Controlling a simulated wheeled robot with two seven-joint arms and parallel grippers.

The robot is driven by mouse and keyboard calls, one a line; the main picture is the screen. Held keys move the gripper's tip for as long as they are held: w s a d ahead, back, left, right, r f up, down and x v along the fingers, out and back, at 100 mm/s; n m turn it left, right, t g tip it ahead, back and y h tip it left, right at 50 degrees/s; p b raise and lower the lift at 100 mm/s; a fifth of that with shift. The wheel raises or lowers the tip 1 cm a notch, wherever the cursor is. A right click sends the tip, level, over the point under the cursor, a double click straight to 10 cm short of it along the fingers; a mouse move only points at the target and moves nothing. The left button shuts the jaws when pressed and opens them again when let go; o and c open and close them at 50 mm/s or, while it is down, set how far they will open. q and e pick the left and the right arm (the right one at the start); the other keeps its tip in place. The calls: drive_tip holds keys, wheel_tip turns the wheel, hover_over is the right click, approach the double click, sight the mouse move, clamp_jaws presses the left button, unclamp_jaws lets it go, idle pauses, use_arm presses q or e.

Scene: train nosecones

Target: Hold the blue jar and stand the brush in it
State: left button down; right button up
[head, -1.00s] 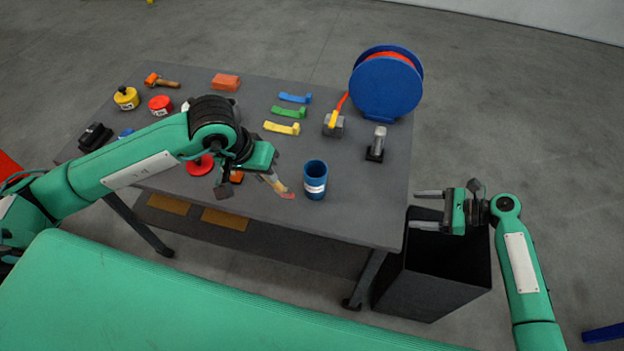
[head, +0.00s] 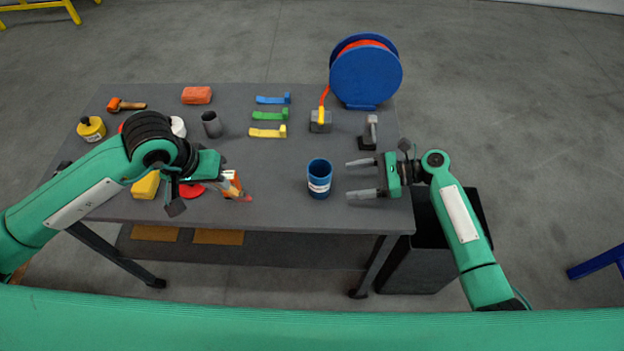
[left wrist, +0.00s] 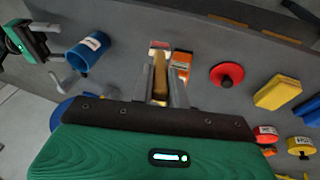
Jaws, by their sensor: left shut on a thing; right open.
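The blue jar (head: 319,181) stands upright on the table near its front edge, with a white label; it also shows in the left wrist view (left wrist: 84,58). My right gripper (head: 352,179) is open just right of the jar, its two fingers pointing at it with a small gap. My left gripper (head: 222,184) is shut on the brush (left wrist: 160,72). Much of the brush is hidden by the gripper in the head view.
An orange box (left wrist: 183,60) and a red round lid (left wrist: 227,74) lie close to my left gripper. A yellow block (head: 145,186) is further left. A blue cable reel (head: 366,72) and a grey tool on a dark base (head: 370,133) stand behind the jar. A dark bin (head: 420,262) stands right of the table.

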sight(329, 190)
use_arm(q)
wheel_tip(329, 190, down, 3)
drive_tip(key=shift+r+b, duration=0.1)
drive_tip(key=shift+b, duration=1.1)
use_arm(e)
drive_tip(key=x, duration=0.5)
drive_tip(key=shift+a+f, duration=0.1)
drive_tip(key=shift+f, duration=0.1)
use_arm(q)
drive_tip(key=shift+r+p, duration=0.5)
drive_tip(key=shift+p, duration=0.05)
use_arm(e)
drive_tip(key=shift+a, duration=1)
use_arm(q)
drive_tip(key=shift+r, duration=0.1)
use_arm(e)
drive_tip(key=shift+a+f, duration=0.25)
drive_tip(key=shift+a, duration=0.25)
drive_tip(key=shift+a+f, duration=0.15)
drive_tip(key=shift+a, duration=0.15)
drive_tip(key=shift+c, duration=0.2)
drive_tip(key=c, duration=0.6)
